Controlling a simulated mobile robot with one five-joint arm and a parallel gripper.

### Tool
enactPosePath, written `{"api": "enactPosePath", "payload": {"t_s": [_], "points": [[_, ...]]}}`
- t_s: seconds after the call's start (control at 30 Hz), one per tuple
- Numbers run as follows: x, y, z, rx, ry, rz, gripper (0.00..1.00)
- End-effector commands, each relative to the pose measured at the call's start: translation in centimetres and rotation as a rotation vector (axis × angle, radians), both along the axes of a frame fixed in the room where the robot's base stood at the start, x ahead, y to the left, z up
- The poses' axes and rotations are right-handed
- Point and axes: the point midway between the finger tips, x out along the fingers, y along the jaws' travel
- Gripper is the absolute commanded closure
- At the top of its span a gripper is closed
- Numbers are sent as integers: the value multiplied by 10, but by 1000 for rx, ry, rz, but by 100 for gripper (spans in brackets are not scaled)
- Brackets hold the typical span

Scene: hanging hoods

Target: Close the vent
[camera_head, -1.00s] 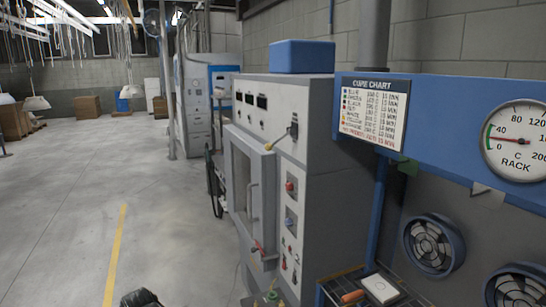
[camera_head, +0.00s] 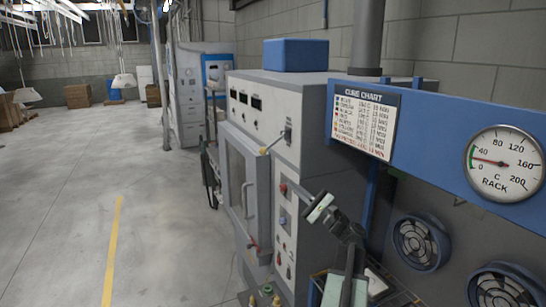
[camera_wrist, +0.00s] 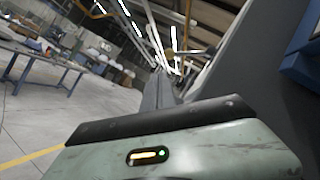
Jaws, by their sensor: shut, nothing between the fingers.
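The grey oven cabinet (camera_head: 285,110) stands in the middle of the head view. On its side is a lever with a yellow knob (camera_head: 263,150), slanting down to the left from a dark pivot (camera_head: 288,133). This lever looks like the vent control; no label is readable. My gripper (camera_head: 319,207) is shut and empty, below and to the right of the lever and apart from it in the picture. In the wrist view, my pale green housing fills the bottom, and a small yellowish knob (camera_wrist: 170,52) on a rod shows beyond it.
Red and blue switches (camera_head: 283,188) sit on the panel below the lever. The oven door with its handle (camera_head: 246,200) is at left. A blue-framed rack with gauge (camera_head: 502,162), cure chart (camera_head: 363,121) and fans (camera_head: 420,242) stands at right. Open floor (camera_head: 70,220) lies left.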

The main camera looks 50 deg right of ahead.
Motion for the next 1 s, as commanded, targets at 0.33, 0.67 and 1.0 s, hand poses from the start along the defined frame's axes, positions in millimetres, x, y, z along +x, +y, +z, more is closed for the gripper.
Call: {"api": "enactPosePath", "payload": {"t_s": [0.33,0.67,1.0], "points": [[-15,-14,9,28,-35,-22,100],[18,-13,29,27,-34,-19,100],[84,-10,61,26,-33,-20,100]]}}
